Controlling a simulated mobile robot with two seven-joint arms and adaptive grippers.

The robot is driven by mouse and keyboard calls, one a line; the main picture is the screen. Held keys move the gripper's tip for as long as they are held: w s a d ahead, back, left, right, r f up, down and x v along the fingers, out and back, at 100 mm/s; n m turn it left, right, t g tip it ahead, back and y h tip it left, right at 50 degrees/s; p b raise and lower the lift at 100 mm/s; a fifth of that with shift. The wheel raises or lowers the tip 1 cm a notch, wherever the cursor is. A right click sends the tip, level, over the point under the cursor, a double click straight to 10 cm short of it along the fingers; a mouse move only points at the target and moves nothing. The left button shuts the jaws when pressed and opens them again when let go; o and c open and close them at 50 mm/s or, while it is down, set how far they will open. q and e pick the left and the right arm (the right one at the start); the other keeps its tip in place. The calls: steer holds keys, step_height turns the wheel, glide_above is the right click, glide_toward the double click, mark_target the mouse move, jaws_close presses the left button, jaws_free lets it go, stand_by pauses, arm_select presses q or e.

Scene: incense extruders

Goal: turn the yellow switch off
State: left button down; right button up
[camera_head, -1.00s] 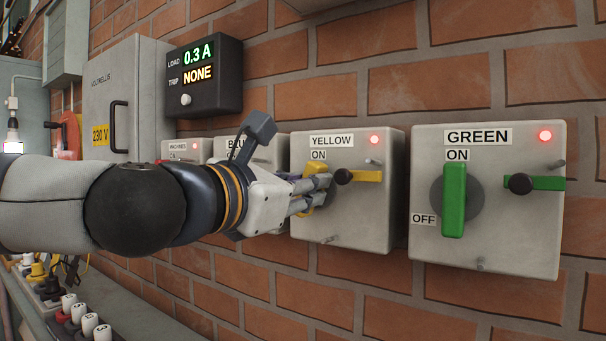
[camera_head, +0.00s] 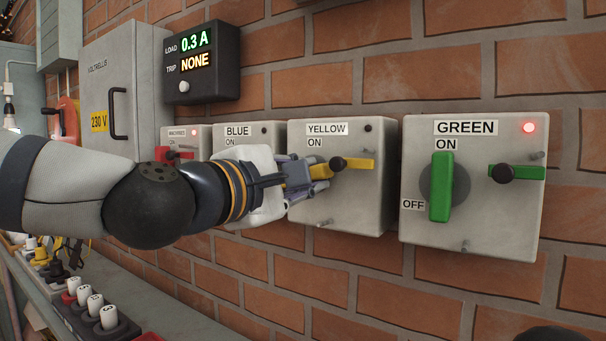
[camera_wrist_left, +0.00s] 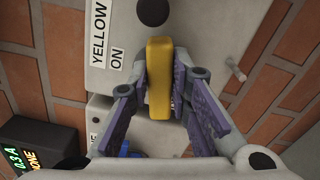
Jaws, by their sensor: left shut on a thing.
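The yellow switch box (camera_head: 352,212) hangs on the brick wall, and its lamp (camera_head: 368,128) is dark. My left gripper (camera_head: 310,172) is at its front, shut on the yellow handle. In the left wrist view the yellow handle (camera_wrist_left: 159,82) lies between the two purple-padded fingers (camera_wrist_left: 160,110). A yellow bar (camera_head: 360,165) with a black knob (camera_head: 338,163) sits just right. My right gripper is not in view.
The green switch box (camera_head: 490,215) stands close on the right with its lamp lit red. The blue box (camera_head: 262,131) is close on the left, partly behind my gripper. A black display (camera_head: 200,62) reads 0.3 A and NONE. A shelf runs below.

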arm_select(q)
steer(key=shift+f+m, duration=0.1)
steer(key=shift+m, duration=1.6)
steer(key=c, duration=1.5)
jaws_free()
steer(key=v, duration=1.2)
